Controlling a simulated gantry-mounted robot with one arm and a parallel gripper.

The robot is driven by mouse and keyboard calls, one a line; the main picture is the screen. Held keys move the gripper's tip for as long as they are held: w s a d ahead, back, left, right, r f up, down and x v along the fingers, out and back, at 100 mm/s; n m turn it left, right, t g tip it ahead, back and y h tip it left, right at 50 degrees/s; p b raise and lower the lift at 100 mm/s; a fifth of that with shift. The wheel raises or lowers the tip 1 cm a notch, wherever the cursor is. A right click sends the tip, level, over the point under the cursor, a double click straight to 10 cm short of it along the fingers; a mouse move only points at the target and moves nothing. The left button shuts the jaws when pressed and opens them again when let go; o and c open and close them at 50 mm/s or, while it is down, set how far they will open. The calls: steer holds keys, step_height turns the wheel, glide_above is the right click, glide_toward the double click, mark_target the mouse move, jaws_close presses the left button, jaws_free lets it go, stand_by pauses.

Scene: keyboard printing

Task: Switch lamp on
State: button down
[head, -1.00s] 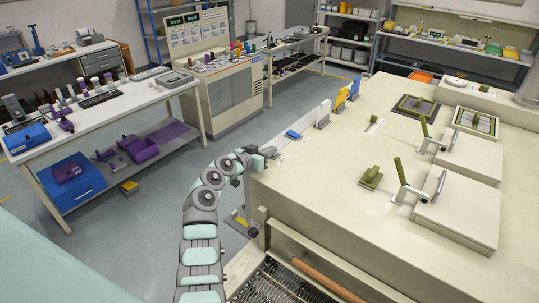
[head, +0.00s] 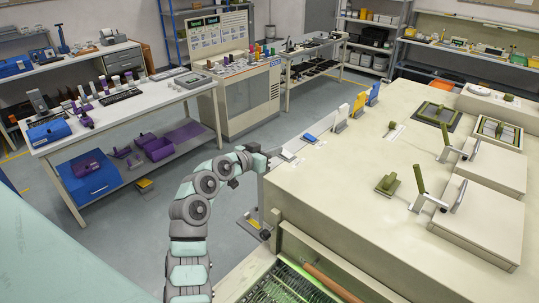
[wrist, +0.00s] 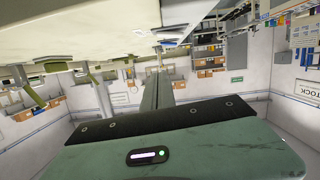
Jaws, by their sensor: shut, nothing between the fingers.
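My gripper (head: 270,155) is at the left edge of the large cream machine top (head: 370,200) in the head view. It appears shut and empty. In the wrist view, its long dark fingers (wrist: 158,92) point away from the camera, close together, beyond the green housing. No lamp body or lamp switch can be clearly made out. The slatted bed (head: 285,285) at the machine's lower front glows pale green at the bottom of the head view.
A small blue part (head: 309,138) and yellow and blue upright pieces (head: 360,104) line the machine's far-left edge. Green-handled levers (head: 420,180) stand on its top. A white workbench (head: 130,103) stands at left. Open grey floor lies between bench and machine.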

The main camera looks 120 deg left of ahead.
steer(key=shift+v, duration=1.25)
steer(key=shift+w, duration=0.1)
